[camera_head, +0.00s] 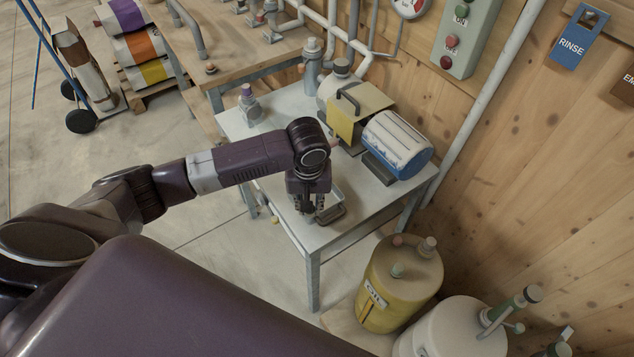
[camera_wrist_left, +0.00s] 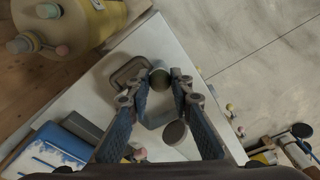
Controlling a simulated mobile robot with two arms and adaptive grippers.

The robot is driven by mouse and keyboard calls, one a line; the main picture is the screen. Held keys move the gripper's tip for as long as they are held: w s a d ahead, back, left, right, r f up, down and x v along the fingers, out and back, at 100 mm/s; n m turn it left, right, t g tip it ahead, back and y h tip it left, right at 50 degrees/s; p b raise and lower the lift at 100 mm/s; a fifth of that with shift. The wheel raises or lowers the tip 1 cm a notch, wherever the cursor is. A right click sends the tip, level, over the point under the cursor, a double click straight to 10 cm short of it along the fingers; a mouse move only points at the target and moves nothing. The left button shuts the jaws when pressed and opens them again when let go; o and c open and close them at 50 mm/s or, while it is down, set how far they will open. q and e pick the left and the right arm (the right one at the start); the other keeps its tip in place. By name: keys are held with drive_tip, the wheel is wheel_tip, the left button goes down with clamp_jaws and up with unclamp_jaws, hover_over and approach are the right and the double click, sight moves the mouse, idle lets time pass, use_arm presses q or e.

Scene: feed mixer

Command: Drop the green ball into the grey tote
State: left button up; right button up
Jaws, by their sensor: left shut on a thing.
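My left gripper (camera_head: 307,208) hangs pointing down over the small pale table, at its near end. In the left wrist view its fingers (camera_wrist_left: 156,84) are shut on a small round grey-green thing at their tips, which looks like the green ball (camera_wrist_left: 159,78). The ball cannot be made out in the head view. A pale grey open container, which looks like the grey tote (camera_head: 337,196), is just beside and behind the fingers. It shows below the fingertips in the wrist view (camera_wrist_left: 155,112), partly hidden by them. My right gripper is not in view.
A dark shallow tray (camera_head: 331,215) lies near the table's front corner. A blue-and-white motor (camera_head: 397,145) and a yellow guard (camera_head: 358,110) stand behind on the table (camera_head: 285,118).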

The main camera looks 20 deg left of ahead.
use_arm(q)
drive_tip(key=w+a+r+n+p, duration=0.35)
drive_tip(key=w+r+p, duration=0.2)
drive_tip(key=w, duration=0.25)
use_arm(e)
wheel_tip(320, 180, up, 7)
use_arm(q)
wheel_tip(320, 180, down, 6)
drive_tip(key=b, duration=0.6)
drive_tip(key=shift+a+f, duration=0.15)
drive_tip(key=shift+a, duration=0.15)
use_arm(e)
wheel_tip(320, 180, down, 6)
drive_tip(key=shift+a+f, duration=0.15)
use_arm(q)
drive_tip(key=shift+w, duration=0.1)
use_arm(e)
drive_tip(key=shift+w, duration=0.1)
use_arm(q)
drive_tip(key=o, duration=0.9)
drive_tip(key=r, duration=0.8)
drive_tip(key=s+d+r, duration=0.1)
drive_tip(key=r, duration=0.3)
drive_tip(key=shift+d, duration=0.1)
